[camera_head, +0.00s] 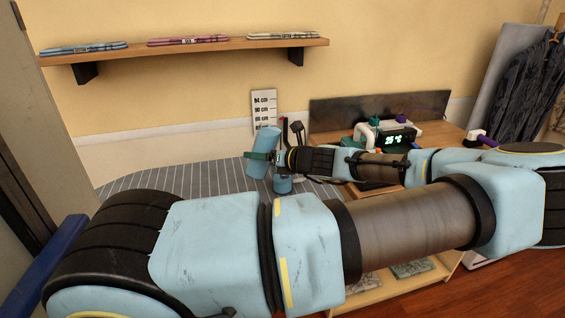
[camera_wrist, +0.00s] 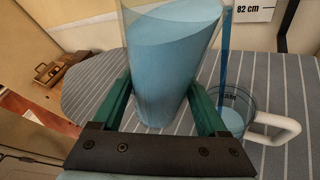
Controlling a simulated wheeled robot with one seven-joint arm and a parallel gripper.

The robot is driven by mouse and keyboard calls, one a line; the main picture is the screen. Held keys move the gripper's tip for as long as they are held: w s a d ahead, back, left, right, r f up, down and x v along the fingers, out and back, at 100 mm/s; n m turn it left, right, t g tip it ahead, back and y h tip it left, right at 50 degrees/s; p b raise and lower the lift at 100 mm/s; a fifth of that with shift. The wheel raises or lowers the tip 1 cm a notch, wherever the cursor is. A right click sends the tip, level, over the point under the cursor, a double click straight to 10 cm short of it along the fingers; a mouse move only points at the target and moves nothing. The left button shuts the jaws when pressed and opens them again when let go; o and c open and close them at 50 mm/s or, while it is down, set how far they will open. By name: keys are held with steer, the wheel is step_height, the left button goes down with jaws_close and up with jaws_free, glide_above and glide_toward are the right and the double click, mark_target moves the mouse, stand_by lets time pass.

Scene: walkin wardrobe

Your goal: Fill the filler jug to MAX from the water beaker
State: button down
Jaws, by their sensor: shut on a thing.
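My gripper (camera_head: 262,156) is shut on the water beaker (camera_head: 267,138), a clear vessel with blue water. In the wrist view my gripper's green fingers (camera_wrist: 165,105) clasp the beaker (camera_wrist: 165,60) on both sides. The beaker is tilted, and a thin blue stream runs down at its right into the filler jug (camera_wrist: 258,122). The jug is clear with a white handle and holds some blue water. The jug (camera_head: 283,185) shows below the beaker in the head view, partly hidden by my arm. I cannot read the water level against its MAX mark.
The striped grey ironing board (camera_head: 190,182) lies under both vessels, with bare room to the left. A height chart (camera_head: 264,108) stands behind. A device with a lit display (camera_head: 393,140) is at right. A shelf (camera_head: 190,48) with folded items hangs above.

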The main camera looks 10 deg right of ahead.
steer(key=shift+s+a+r+m+y, duration=0.1)
steer(key=shift+a+r+m+y, duration=0.1)
steer(key=shift+r+m+y, duration=0.15)
stand_by(1.1)
steer(key=shift+s+a+f+m+y+b, duration=0.2)
steer(key=shift+m+y+b, duration=0.25)
steer(key=shift+m+b, duration=0.3)
steer(key=shift+s+a+f+m+y+b, duration=0.15)
steer(key=shift+a+m+y+b, duration=0.25)
steer(key=shift+b, duration=0.55)
stand_by(3.3)
steer(key=shift+f+m+b, duration=0.45)
steer(key=shift+m+b, duration=0.05)
steer(key=shift+b, duration=0.25)
stand_by(0.7)
